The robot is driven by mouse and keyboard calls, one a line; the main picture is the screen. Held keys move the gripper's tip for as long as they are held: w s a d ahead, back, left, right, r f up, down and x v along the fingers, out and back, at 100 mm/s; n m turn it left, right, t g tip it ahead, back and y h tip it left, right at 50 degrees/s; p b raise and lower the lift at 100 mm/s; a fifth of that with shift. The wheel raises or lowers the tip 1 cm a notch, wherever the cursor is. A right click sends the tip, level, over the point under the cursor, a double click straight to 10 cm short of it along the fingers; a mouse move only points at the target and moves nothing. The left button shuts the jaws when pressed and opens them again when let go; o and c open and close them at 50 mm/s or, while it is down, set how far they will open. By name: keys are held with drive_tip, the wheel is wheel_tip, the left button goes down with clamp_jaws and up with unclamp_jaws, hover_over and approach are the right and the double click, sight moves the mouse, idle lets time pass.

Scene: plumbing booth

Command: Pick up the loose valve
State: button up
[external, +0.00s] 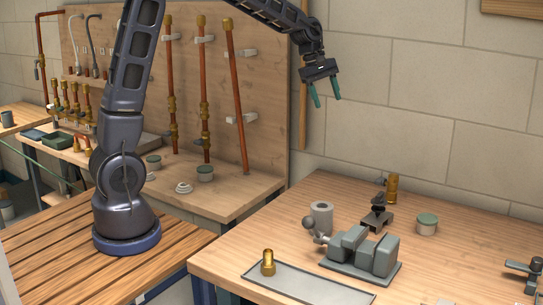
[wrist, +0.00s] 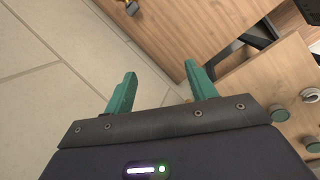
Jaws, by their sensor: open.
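An upright brass piece with a small dark part on its side (external: 392,188) stands at the back of the right workbench, close to the wall; it looks like the loose valve. A brass piece with a dark part (wrist: 132,6) shows at the top edge of the wrist view, partly cut off, and looks like the same one. A second brass fitting (external: 268,262) stands on a flat grey tray (external: 310,285) at the bench front. My gripper (external: 325,98) is open and empty, high above the bench's back left; its green fingers show apart in the wrist view (wrist: 160,70).
A grey vise (external: 362,252), a grey roll (external: 321,216), a dark clamp-like tool (external: 376,214) and a green-lidded tin (external: 427,224) stand on the right bench. A wooden panel with copper pipes (external: 203,90) rises at the left. The bench's middle right is clear.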

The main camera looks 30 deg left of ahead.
drive_tip(key=w+d+f+n+g, duration=0.1)
drive_tip(key=w+d+f+n, duration=0.25)
drive_tip(key=d+f, duration=0.6)
drive_tip(key=n, duration=0.2)
approach(393, 174)
wheel_tip(393, 174, down, 2)
drive_tip(key=w, duration=0.1)
drive_tip(key=shift+m+g+h, duration=0.25)
drive_tip(key=shift+g+h, duration=0.15)
drive_tip(key=x, duration=0.6)
drive_tip(key=shift+s+x, duration=0.2)
drive_tip(key=shift+x, duration=1.15)
drive_tip(key=shift+s+x, duration=0.2)
drive_tip(key=shift+x, duration=1.1)
drive_tip(key=c, duration=1.2)
drive_tip(key=shift+r, duration=0.15)
